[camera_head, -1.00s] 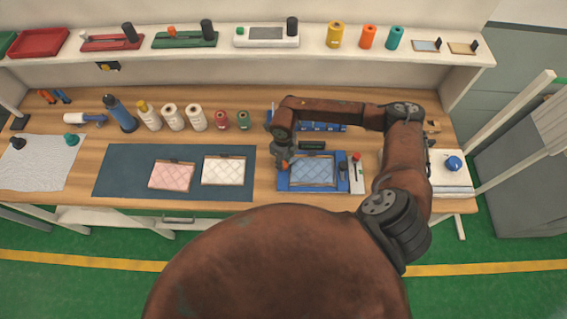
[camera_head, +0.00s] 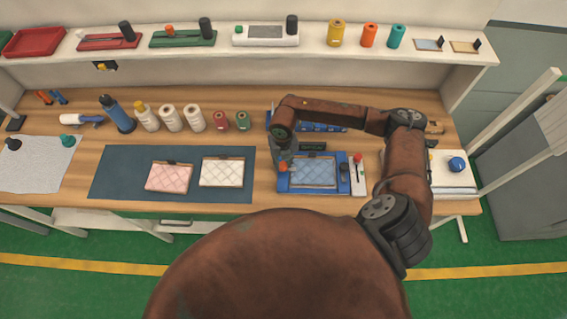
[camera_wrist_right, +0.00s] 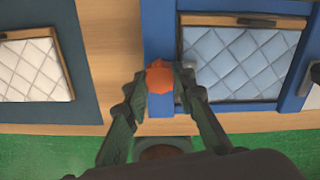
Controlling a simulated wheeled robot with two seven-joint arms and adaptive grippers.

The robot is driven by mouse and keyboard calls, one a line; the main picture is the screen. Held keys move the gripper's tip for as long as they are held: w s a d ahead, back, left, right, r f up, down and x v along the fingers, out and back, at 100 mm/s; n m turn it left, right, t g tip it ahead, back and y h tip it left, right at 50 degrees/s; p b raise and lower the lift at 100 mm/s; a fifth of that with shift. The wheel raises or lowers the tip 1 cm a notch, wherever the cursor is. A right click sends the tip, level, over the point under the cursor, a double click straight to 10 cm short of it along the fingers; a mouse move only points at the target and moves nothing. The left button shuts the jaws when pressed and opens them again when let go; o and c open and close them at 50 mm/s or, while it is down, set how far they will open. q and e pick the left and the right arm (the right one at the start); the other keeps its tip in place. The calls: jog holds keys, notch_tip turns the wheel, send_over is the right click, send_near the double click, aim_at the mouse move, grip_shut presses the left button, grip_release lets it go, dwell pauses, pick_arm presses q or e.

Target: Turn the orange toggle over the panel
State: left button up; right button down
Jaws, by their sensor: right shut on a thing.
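The orange toggle (camera_wrist_right: 160,77) is at the left edge of the blue panel (camera_wrist_right: 160,20), next to the blue quilted mattress (camera_wrist_right: 240,62). In the right wrist view my right gripper (camera_wrist_right: 161,80) has a fingertip on each side of the toggle and is shut on it. In the head view the toggle (camera_head: 283,168) shows just below my right gripper (camera_head: 283,160), whose fingers are hard to make out there. My left gripper is not in view.
A red-topped lever block (camera_head: 358,174) and a dark knob (camera_head: 344,168) stand right of the mattress. A white quilted mattress (camera_head: 222,171) and a pink one (camera_head: 169,177) lie on a dark mat (camera_head: 118,175) to the left. Several spools and a shelf stand behind.

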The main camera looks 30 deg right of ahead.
aim_at(284, 165)
jog(key=shift+m, duration=0.3)
dwell(0.4)
jog(key=c, duration=1.6)
grip_release()
jog(key=shift+r, duration=0.1)
notch_tip(284, 165, up, 12)
jog(key=shift+s, duration=0.1)
